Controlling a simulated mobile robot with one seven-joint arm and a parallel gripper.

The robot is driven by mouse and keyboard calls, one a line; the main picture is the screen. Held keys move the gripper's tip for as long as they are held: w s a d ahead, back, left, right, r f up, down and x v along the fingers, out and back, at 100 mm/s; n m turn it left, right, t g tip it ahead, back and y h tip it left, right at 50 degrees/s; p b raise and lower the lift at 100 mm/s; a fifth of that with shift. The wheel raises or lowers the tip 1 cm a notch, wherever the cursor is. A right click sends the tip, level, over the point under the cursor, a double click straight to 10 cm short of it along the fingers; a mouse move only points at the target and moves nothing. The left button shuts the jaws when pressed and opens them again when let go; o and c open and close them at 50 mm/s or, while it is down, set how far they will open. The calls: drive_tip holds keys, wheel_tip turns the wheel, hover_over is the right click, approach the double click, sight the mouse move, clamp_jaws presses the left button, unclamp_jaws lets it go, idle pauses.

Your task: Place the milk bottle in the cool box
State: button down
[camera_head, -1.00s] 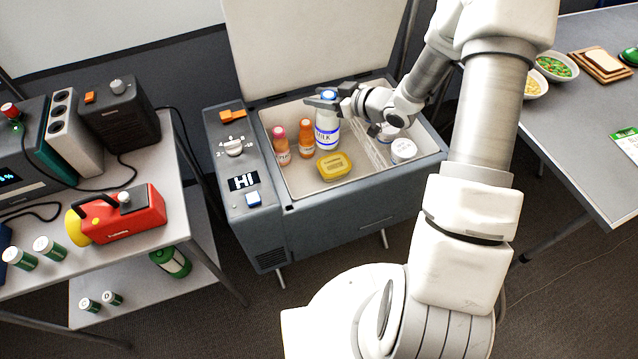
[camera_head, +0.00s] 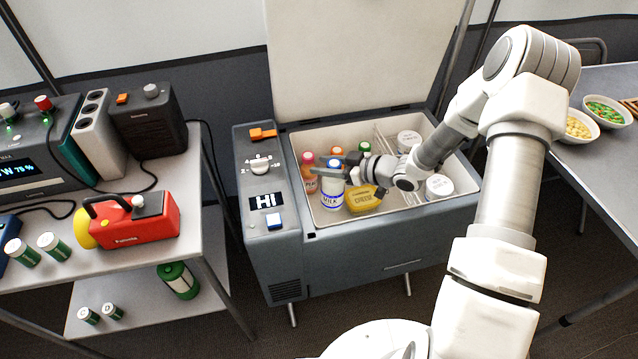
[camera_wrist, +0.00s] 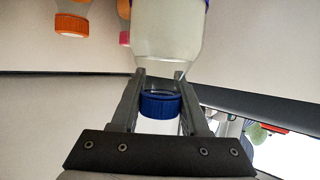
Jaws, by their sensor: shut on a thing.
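The milk bottle (camera_head: 331,192) is white with a blue cap and a MILK label. In the head view it is inside the open cool box (camera_head: 372,243), near the front left of its bin. My gripper (camera_head: 338,167) reaches in from the right and is shut on the bottle's top. In the wrist view the blue cap (camera_wrist: 161,104) and clear neck lie between the two fingers (camera_wrist: 160,76), with the pale body beyond. The bottle looks nearly upright; I cannot tell whether its base touches the bin floor.
A pink-capped bottle (camera_head: 308,172) and an orange-capped one (camera_head: 337,152) stand behind. White round tubs (camera_head: 438,187) are at the right. The raised lid (camera_head: 360,55) stands behind the bin.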

drive_tip(key=shift+w+a+f+b, duration=0.1)
drive_tip(key=shift+a+f+b, duration=0.25)
drive_tip(key=shift+f, duration=0.45)
drive_tip(key=shift+w+a+f+b, duration=0.1)
drive_tip(key=shift+a+f+b, duration=0.2)
drive_tip(key=shift+f, duration=0.55)
drive_tip(key=shift+a+f+b, duration=0.25)
drive_tip(key=shift+f+b, duration=0.15)
drive_tip(key=shift+f, duration=0.4)
drive_tip(key=shift+f, duration=0.15)
drive_tip(key=c, duration=0.7)
unclamp_jaws()
